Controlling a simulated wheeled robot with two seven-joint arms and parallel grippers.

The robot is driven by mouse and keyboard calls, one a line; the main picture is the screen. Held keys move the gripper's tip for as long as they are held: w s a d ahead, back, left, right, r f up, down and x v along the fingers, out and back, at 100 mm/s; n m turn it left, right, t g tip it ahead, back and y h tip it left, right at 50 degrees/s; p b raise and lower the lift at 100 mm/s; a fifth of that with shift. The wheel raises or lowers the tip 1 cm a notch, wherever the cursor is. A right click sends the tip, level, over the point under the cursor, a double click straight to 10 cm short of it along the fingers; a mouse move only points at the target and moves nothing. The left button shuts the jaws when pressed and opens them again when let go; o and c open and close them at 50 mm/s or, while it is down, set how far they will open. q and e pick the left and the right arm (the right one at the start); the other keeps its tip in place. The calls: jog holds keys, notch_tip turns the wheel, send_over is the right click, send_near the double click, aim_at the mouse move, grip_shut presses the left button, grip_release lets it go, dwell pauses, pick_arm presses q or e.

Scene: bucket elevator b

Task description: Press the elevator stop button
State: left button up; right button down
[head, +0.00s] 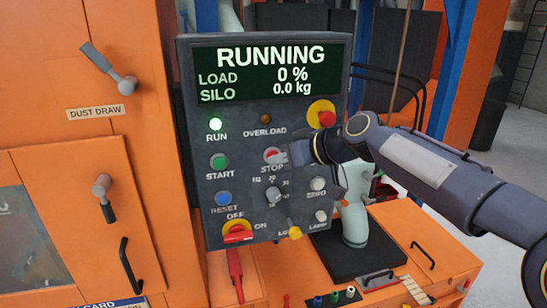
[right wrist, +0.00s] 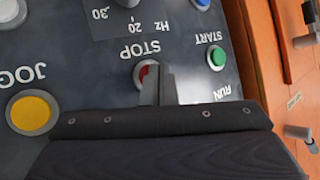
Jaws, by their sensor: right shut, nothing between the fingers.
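The grey control panel (head: 190,130) carries a red stop button (head: 271,153) with a pale rim, labelled STOP. The same stop button (right wrist: 143,72) shows in the right wrist view, partly covered by my fingers. My right gripper (head: 285,157) is shut and empty, its tips at the right side of the button. In the right wrist view, the shut fingertips (right wrist: 157,72) overlap the button's right part; I cannot tell if they touch it. The display (head: 268,70) reads RUNNING, load 0 %, silo 0.0 kg. My left gripper is not in view.
A green START button (head: 219,161) and blue RESET button (head: 223,198) sit left of STOP. A red emergency knob (head: 326,117) on yellow is above right. A speed knob (head: 273,195) is below, and a yellow JOG button (right wrist: 31,112) is close by. Orange cabinets (head: 60,150) flank the panel.

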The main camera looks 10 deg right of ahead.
jog(key=shift+s, duration=0.1)
dwell(0.3)
jog(key=shift+s+b, duration=0.45)
jog(key=shift+s, duration=0.2)
jog(key=s+b, duration=0.2)
jog(key=s, duration=0.3)
jog(key=shift+d, duration=0.15)
dwell(0.5)
